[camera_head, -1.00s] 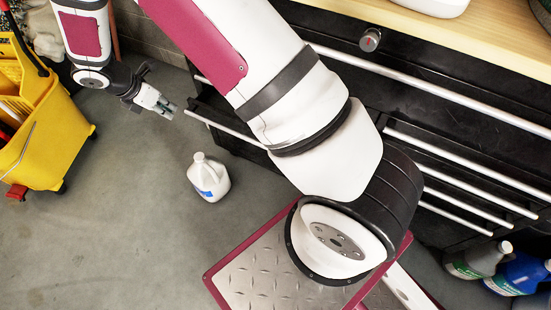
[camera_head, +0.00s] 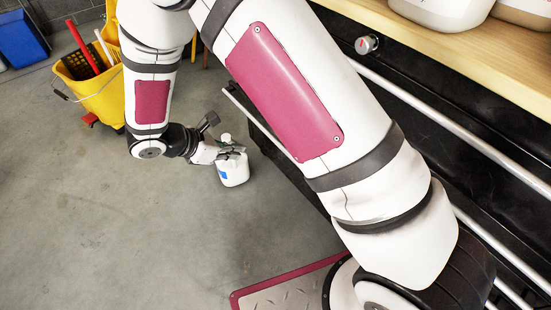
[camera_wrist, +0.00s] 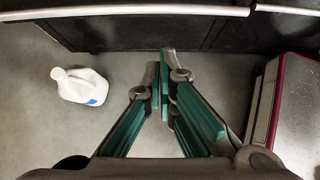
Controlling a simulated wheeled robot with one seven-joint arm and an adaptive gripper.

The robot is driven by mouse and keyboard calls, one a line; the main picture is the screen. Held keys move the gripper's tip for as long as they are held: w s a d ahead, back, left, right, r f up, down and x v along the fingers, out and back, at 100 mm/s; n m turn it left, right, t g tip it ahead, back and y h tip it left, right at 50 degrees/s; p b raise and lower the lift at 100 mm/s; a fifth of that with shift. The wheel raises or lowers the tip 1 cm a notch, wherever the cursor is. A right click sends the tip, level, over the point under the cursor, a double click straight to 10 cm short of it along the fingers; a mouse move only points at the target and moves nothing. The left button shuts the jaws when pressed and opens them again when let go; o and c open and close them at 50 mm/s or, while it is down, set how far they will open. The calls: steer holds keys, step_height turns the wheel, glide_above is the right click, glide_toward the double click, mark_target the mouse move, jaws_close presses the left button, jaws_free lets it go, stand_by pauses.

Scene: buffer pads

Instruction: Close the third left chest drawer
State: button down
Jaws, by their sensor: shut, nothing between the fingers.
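The black chest (camera_head: 395,130) runs along the right of the head view. On its left side a drawer stands out, with a pale bar handle (camera_head: 245,108); my arm hides much of it, and I cannot tell which row it is. My gripper (camera_head: 238,151) is low, in front of the drawer handle, and overlaps the white jug in this view. In the wrist view my gripper (camera_wrist: 167,58) is shut and empty, its fingertips below a pale handle bar (camera_wrist: 120,12) and apart from it. The black front (camera_wrist: 135,33) shows beyond the fingertips.
A white jug (camera_wrist: 80,85) stands on the floor left of my gripper in the wrist view. A yellow mop bucket (camera_head: 95,95) stands farther back. The grey floor at left is clear. A wooden worktop (camera_head: 470,50) carries white containers.

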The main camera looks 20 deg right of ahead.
steer(key=d+r+b+x, duration=0.1)
steer(key=b+x, duration=0.3)
steer(key=x, duration=0.9)
steer(key=shift+w+d+r, duration=0.15)
steer(key=shift+w+d, duration=0.15)
steer(key=w+d, duration=0.1)
steer(key=d, duration=0.2)
steer(key=w+d, duration=0.1)
steer(key=d, duration=0.2)
steer(key=w+d+b, duration=0.1)
steer(key=d, duration=0.2)
steer(key=shift+d, duration=0.1)
